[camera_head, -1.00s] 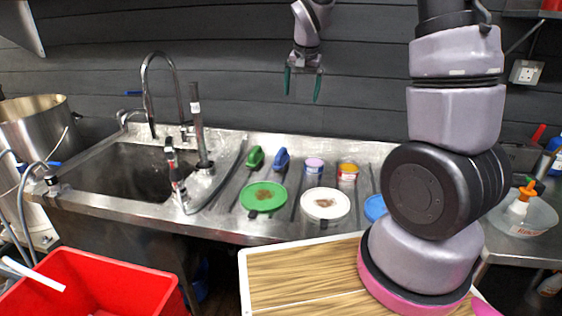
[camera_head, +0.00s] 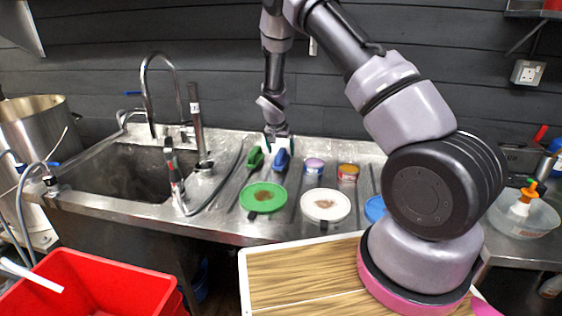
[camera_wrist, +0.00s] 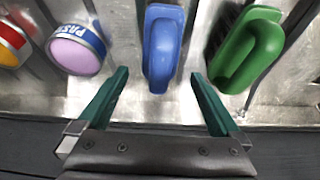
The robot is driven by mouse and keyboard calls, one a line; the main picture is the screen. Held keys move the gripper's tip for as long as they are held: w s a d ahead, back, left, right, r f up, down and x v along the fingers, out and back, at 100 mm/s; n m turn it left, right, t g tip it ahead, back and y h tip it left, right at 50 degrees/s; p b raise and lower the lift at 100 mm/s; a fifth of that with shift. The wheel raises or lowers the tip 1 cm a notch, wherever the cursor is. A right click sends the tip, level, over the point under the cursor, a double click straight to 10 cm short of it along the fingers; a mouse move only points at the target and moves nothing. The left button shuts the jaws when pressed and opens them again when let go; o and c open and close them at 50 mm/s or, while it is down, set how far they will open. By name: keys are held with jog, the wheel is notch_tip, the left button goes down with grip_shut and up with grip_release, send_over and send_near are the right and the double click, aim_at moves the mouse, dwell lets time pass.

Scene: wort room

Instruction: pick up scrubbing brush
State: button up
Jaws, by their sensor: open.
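Two scrubbing brushes lie side by side on the steel drainer, a blue one (camera_head: 282,161) and a green one (camera_head: 255,158). In the wrist view the blue brush (camera_wrist: 161,50) points in between the fingertips, and the green brush (camera_wrist: 247,48) lies to the right, outside the right finger. My gripper (camera_wrist: 158,76) is open, with one green finger on each side of the blue brush's near end. Nothing is clamped; I cannot tell how far above the drainer the fingertips are. In the head view my gripper is over the far ends of the brushes, its fingers largely hidden.
A purple-lidded tub (camera_head: 314,165) and a red-yellow tin (camera_head: 347,172) stand right of the brushes. A green plate (camera_head: 250,204) and a white plate (camera_head: 340,213) lie in front. The sink (camera_head: 125,175) with hoses is left. The dark wall (camera_head: 350,100) is close behind.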

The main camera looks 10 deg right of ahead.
jog(key=shift+x, duration=2.75)
jog(key=c, duration=1.5)
notch_tip(320, 180, up, 10)
jog(key=shift+r, duration=0.1)
